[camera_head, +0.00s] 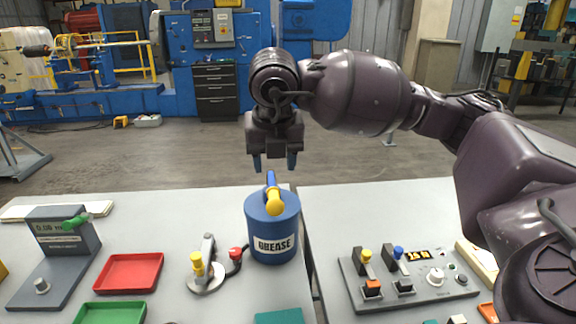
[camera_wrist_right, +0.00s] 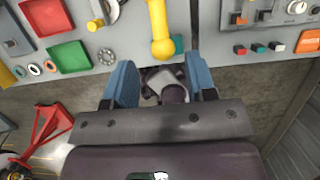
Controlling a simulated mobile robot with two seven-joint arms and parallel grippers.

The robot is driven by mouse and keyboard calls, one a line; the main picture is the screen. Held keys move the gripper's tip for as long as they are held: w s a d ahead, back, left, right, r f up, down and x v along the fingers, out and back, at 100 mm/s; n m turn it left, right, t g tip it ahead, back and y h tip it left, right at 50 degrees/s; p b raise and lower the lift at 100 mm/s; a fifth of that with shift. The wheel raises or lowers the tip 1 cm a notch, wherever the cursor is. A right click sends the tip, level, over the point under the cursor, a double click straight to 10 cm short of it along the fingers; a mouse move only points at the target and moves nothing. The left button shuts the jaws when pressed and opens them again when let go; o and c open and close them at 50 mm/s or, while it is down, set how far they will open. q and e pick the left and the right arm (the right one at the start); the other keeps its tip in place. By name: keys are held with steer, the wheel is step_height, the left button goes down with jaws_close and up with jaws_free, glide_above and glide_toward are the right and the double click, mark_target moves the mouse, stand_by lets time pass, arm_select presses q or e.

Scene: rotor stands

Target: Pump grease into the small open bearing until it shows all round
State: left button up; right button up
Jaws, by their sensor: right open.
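A blue drum labelled GREASE (camera_head: 272,240) stands upright on the left bench near its right edge. Its yellow-ended lever (camera_head: 274,202) sits on top, and the yellow part also shows in the wrist view (camera_wrist_right: 160,30). My right gripper (camera_head: 274,164) hangs above the drum, fingers down, open and empty, apart from the lever. In the wrist view its blue fingers (camera_wrist_right: 160,62) are spread below the yellow lever end. Several small rings (camera_wrist_right: 35,69) lie by the green tray in the wrist view; I cannot tell which is the small open bearing. My left gripper is out of view.
A red tray (camera_head: 130,272) and a green tray (camera_head: 110,312) lie left of the drum. A fixture with yellow and red knobs (camera_head: 207,272) stands between. A gauge stand (camera_head: 62,240) is far left. A control panel (camera_head: 408,285) lies on the right bench, across a narrow gap.

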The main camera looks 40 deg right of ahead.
mark_target(274, 194)
steer(key=shift+w, duration=0.1)
steer(key=shift+w+d+f+b, duration=0.1)
steer(key=shift+w+f+b, duration=0.2)
steer(key=shift+f, duration=0.4)
steer(key=b+x, duration=0.2)
steer(key=x, duration=0.3)
arm_select(q)
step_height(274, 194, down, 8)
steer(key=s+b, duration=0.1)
steer(key=b, duration=0.2)
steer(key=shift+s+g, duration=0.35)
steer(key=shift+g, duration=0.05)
arm_select(e)
steer(key=x, duration=0.4)
steer(key=shift+f, duration=0.25)
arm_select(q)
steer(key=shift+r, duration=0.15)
arm_select(e)
steer(key=shift+c, duration=0.8)
steer(key=c, duration=0.6)
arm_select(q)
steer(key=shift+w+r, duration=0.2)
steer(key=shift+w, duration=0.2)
